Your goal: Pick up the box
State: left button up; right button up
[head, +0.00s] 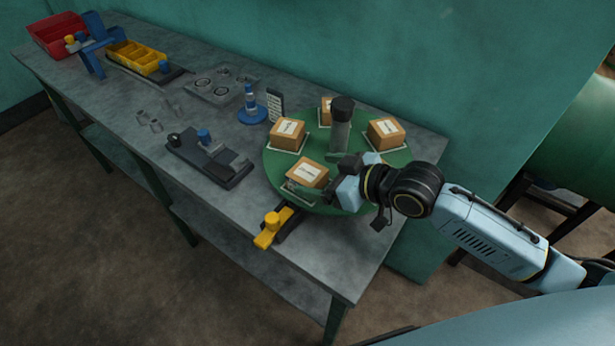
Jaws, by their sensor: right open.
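Several small brown cardboard boxes with white labels sit on a round green turntable (352,150) around a dark central post. The nearest box (308,173) is at the front of the turntable. Others are a left box (287,134), a right box (385,133) and a back box (325,111), partly hidden by the post. My right gripper (318,184) comes in from the right and is open, with its fingers at the near box's front and right sides. I cannot tell whether they touch it. My left gripper is out of view.
The turntable stands on a long grey workbench (225,205). A yellow-handled clamp (268,233) sits at its front edge. A dark fixture (210,160), a blue bottle-like part (250,102), a yellow tray (137,57) and a red bin (60,35) lie leftward. The green wall is behind.

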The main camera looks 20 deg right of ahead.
aim_at(307, 172)
jog(key=x, duration=0.4)
jog(key=shift+r, duration=0.1)
jog(key=shift+w+a, duration=0.1)
jog(key=c, duration=1.1)
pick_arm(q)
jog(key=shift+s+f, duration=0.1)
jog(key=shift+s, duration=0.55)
pick_arm(e)
jog(key=shift+c, duration=0.5)
